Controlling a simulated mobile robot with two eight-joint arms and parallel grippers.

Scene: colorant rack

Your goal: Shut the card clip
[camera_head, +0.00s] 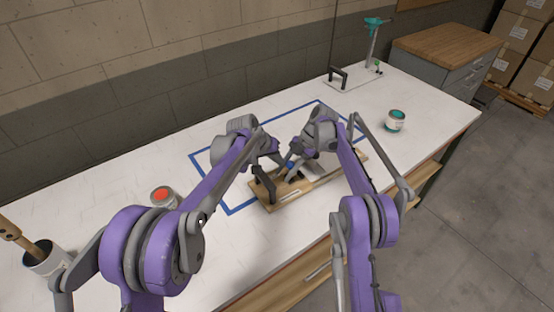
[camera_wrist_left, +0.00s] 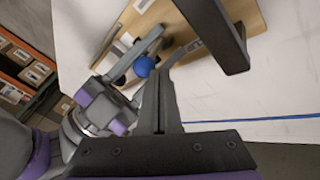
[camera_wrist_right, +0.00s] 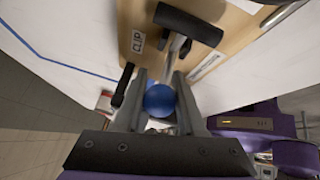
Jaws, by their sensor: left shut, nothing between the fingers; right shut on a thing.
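A label reading "CLIP" (camera_wrist_right: 138,41) is on the board in the right wrist view. A blue ball knob (camera_wrist_right: 159,100) sits between the fingers of my right gripper (camera_wrist_right: 158,92), which is shut on it. The knob also shows in the left wrist view (camera_wrist_left: 145,66), beside my left gripper. My left gripper (camera_wrist_left: 160,95) is shut and empty over the board. The arms hide much of the clip in the head view, so its exact position is unclear.
A black handle (camera_head: 262,185) stands up from the board's left end, close to my left gripper. A red-topped can (camera_head: 163,196) is at left and a teal-topped can (camera_head: 396,121) at right. A pot with a brush (camera_head: 45,258) is at far left. The bench's right side has free room.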

